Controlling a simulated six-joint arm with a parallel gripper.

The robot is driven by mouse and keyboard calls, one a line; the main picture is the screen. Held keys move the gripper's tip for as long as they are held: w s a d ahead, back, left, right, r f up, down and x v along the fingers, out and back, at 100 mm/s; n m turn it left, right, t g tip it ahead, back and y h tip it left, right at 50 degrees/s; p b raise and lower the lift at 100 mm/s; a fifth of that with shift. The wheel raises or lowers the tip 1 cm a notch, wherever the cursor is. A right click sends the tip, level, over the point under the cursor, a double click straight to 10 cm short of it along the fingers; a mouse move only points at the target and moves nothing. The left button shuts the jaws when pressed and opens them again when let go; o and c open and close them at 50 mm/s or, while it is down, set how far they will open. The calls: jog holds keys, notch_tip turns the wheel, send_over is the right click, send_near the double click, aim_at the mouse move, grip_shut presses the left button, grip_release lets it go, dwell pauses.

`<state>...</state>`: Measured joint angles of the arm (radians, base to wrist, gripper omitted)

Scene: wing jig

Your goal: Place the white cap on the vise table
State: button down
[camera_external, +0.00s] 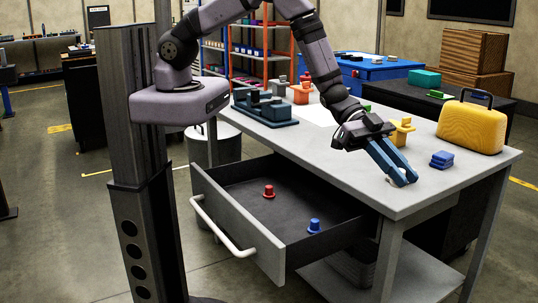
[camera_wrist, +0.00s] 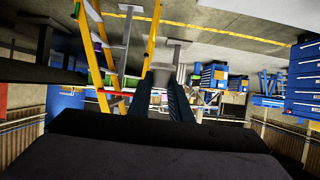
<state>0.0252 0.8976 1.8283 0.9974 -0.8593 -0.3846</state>
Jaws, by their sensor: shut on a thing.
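My gripper (camera_external: 398,179) is low over the front right part of the grey work table (camera_external: 350,170), its blue fingers pointing down and to the right. It is shut on a small pale thing, apparently the white cap (camera_external: 389,180), mostly hidden by the fingers. In the wrist view the dark fingers of my gripper (camera_wrist: 166,92) come together around a greyish shape, too dim to make out clearly. A dark blue-grey vise (camera_external: 265,108) stands on the table's far left end. I cannot tell whether the cap touches the table top.
An open drawer (camera_external: 225,205) holds a red cap (camera_external: 269,191) and a blue cap (camera_external: 314,226). An orange fixture (camera_external: 301,94), a yellow block (camera_external: 402,132), a small blue block (camera_external: 442,159) and a yellow case (camera_external: 471,127) stand on the table. The table's middle front is clear.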

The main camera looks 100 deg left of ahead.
jog(key=w+a+r+n+t+y, duration=0.2)
jog(key=w+a+r+n+y, duration=0.25)
jog(key=a, duration=0.25)
jog(key=w+a+r+n+t+y, duration=0.2)
jog(key=w+a+r+n+y, duration=0.1)
jog(key=a+r+n+y, duration=0.3)
jog(key=s+a+f+n+g+y, duration=0.2)
jog(key=s+a+f+n+y, duration=0.2)
jog(key=a, duration=0.3)
jog(key=s+a+f+n+g+y, duration=0.3)
jog(key=s+a+f+n+y, duration=0.1)
jog(key=a, duration=0.4)
jog(key=shift+s+f+n+g+y, duration=0.3)
jog(key=shift+s+n+y, duration=0.35)
jog(key=shift+s+n, duration=0.3)
jog(key=shift+f+p, duration=0.8)
jog(key=shift+f, duration=4.2)
jog(key=shift+f, duration=0.1)
